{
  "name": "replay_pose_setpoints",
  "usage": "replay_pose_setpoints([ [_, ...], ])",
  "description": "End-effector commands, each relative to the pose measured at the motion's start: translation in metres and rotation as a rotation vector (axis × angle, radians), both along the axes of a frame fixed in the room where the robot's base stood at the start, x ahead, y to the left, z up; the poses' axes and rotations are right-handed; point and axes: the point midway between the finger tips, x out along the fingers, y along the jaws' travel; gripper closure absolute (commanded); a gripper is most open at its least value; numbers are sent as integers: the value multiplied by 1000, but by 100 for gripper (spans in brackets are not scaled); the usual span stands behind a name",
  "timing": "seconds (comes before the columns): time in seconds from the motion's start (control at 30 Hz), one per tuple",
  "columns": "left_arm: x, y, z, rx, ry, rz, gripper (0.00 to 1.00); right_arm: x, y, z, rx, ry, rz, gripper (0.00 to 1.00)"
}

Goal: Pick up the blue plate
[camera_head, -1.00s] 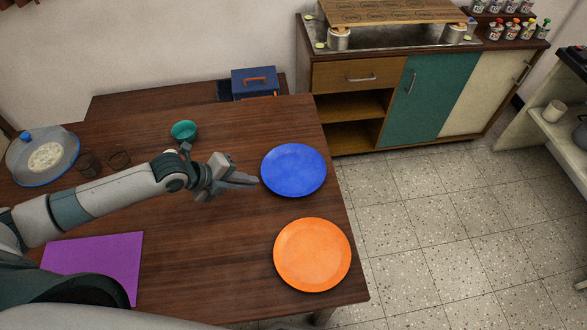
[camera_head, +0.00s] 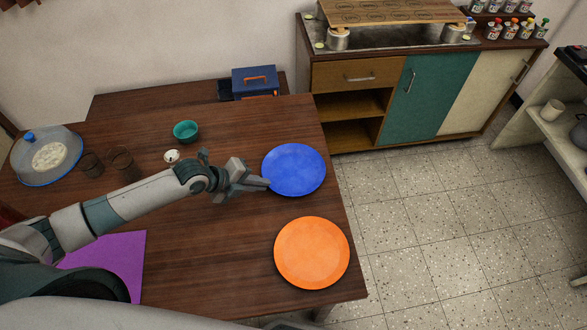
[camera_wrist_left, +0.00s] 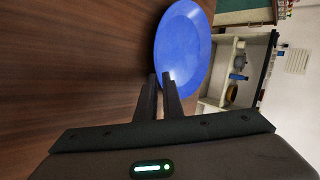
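The blue plate (camera_head: 294,167) lies on the brown table near its right edge, above the orange plate. My left gripper (camera_head: 264,184) is at the plate's lower left rim. In the left wrist view the plate (camera_wrist_left: 184,45) lies just beyond my two dark fingers (camera_wrist_left: 160,78). Only a narrow gap shows between the fingers, and their tips overlap the near rim, so they look closed on it. The plate does not look clearly lifted. My right gripper is not in view.
The orange plate (camera_head: 312,253) lies below the blue one. A teal bowl (camera_head: 186,131), a small white item (camera_head: 171,156), dark cups (camera_head: 122,164) and a glass-domed dish (camera_head: 47,157) stand to the left. A purple mat (camera_head: 118,265) lies lower left. Floor is right of the table.

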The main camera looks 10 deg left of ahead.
Motion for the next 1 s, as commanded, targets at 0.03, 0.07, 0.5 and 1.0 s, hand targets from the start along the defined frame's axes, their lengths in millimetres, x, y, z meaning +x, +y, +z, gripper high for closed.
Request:
replay_pose_setpoints([
  [0.03,2,-4,-1,-3,3,3,93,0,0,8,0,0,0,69],
  [0.07,3,-5,-3,-2,3,2,93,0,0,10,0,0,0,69],
  [0.5,14,-14,-21,0,0,-1,93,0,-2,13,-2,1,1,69],
  [1.0,14,-14,-20,0,-2,0,100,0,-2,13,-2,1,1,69],
])
